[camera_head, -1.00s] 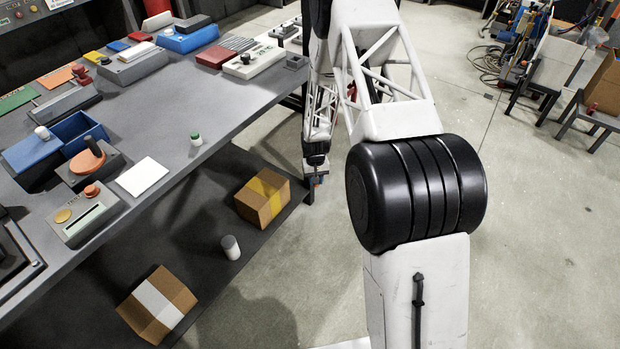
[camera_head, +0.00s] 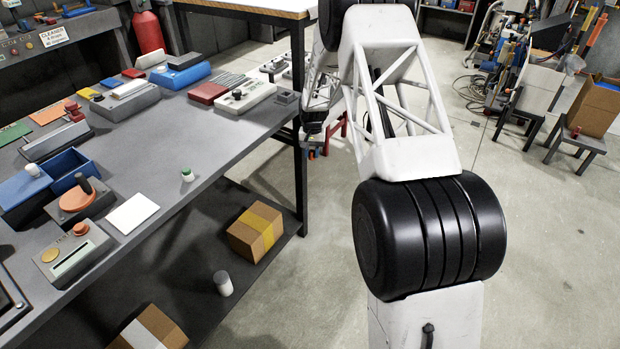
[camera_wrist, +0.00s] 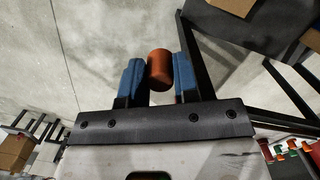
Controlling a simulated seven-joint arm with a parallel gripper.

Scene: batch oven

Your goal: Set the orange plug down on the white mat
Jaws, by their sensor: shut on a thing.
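The orange plug (camera_wrist: 160,68) is a short cylinder. In the wrist view it sits between the two blue-padded fingers of my gripper (camera_wrist: 157,80), which is shut on it. In the head view my gripper (camera_head: 316,152) is small and partly hidden by my arm, off the right side of the bench and above the floor; the plug is hard to make out there. The white mat (camera_head: 132,213) lies flat and bare near the front edge of the bench, well to the left of my gripper.
The grey bench (camera_head: 165,150) holds an orange-topped device (camera_head: 76,198), a blue box (camera_head: 72,168), a slotted box (camera_head: 72,256) and a green-capped bottle (camera_head: 187,175). A lower shelf carries cartons (camera_head: 256,232) and a white cylinder (camera_head: 222,283). A bench leg (camera_head: 301,180) stands beside my gripper.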

